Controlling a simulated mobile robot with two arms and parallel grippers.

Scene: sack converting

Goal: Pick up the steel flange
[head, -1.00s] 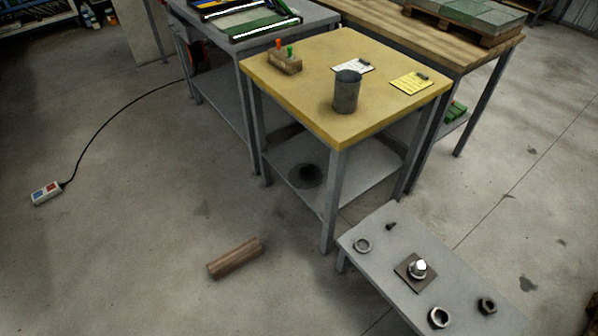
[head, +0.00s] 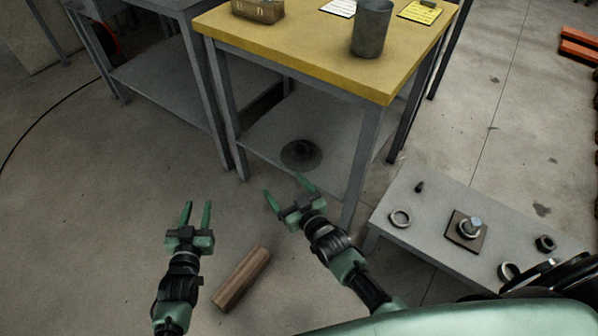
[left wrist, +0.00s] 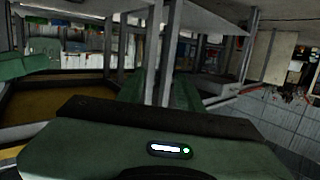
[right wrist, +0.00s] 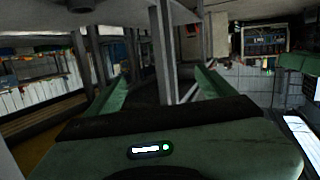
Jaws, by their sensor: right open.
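The steel flange (head: 301,154), a dark grey disc with a raised round hub, lies flat on the lower shelf (head: 268,130) of the yellow-topped table. My right gripper (head: 288,192) is open and empty, in front of and just below the flange in the head view, apart from it. My left gripper (head: 196,213) is open and empty, further left over the floor, in front of the table.
The yellow tabletop (head: 290,45) overhangs the shelf, and grey legs (head: 357,180) stand at its corners. A low grey bench (head: 430,220) with rings, a nut and a bolt on a plate stands at the right. A wooden block (head: 241,278) lies on the floor.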

